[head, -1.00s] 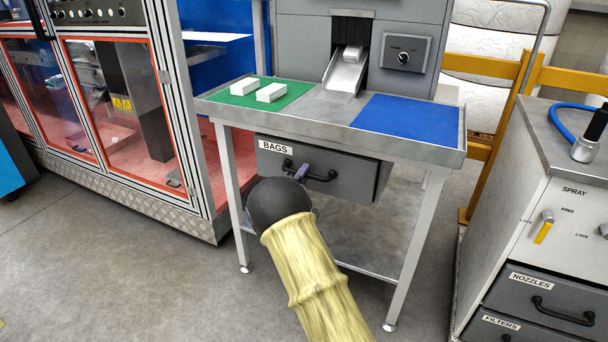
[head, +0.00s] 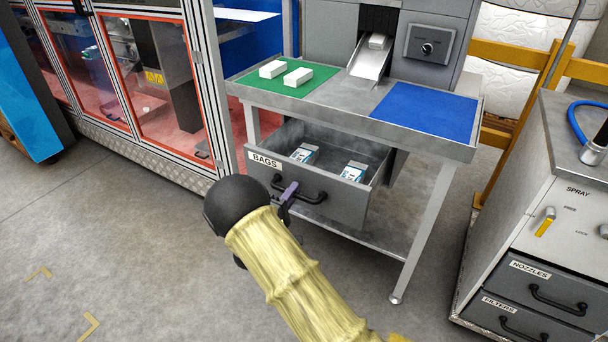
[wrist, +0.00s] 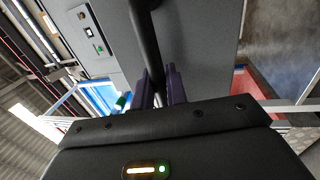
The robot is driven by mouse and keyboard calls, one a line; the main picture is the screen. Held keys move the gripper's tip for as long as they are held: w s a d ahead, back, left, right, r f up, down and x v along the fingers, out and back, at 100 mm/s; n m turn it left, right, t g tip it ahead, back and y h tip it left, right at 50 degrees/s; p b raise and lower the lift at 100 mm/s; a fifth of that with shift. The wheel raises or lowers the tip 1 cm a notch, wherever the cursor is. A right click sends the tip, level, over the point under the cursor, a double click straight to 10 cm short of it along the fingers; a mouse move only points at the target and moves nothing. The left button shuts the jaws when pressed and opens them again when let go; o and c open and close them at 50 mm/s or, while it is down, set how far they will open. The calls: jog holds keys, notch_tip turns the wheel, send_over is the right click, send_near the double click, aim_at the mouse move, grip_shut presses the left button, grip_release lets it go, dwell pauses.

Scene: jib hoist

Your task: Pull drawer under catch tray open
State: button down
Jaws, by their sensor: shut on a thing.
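The grey drawer (head: 335,204) labelled BAGS stands pulled out from under the catch tray (head: 330,108) in the head view. Its black bar handle (head: 312,195) is on the front panel. My gripper (head: 289,194) is shut on the left part of this handle. In the wrist view the purple fingers (wrist: 160,88) sit on both sides of the dark handle bar (wrist: 148,45). Inside the drawer lie two small blue-and-white packs, one at left (head: 304,154) and one at right (head: 353,171). My arm hides part of the floor below the drawer.
The tray has a green mat (head: 285,82) with two white blocks and a blue mat (head: 425,110). A table leg (head: 424,235) stands right of the drawer. A spray cabinet (head: 540,230) is at right, a glazed machine (head: 165,100) at left. The floor at left is clear.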

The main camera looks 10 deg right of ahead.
jog(key=shift+r+v, duration=0.1)
jog(key=shift+v, duration=0.5)
jog(key=shift+r+v, duration=0.15)
jog(key=shift+v, duration=0.45)
jog(key=shift+s, duration=0.1)
jog(key=c, duration=1.5)
grip_release()
jog(key=shift+p, duration=0.3)
jog(key=p+v, duration=0.1)
jog(key=v, duration=1.6)
jog(key=shift+s+a+f+p, duration=0.1)
jog(key=shift+p, duration=0.25)
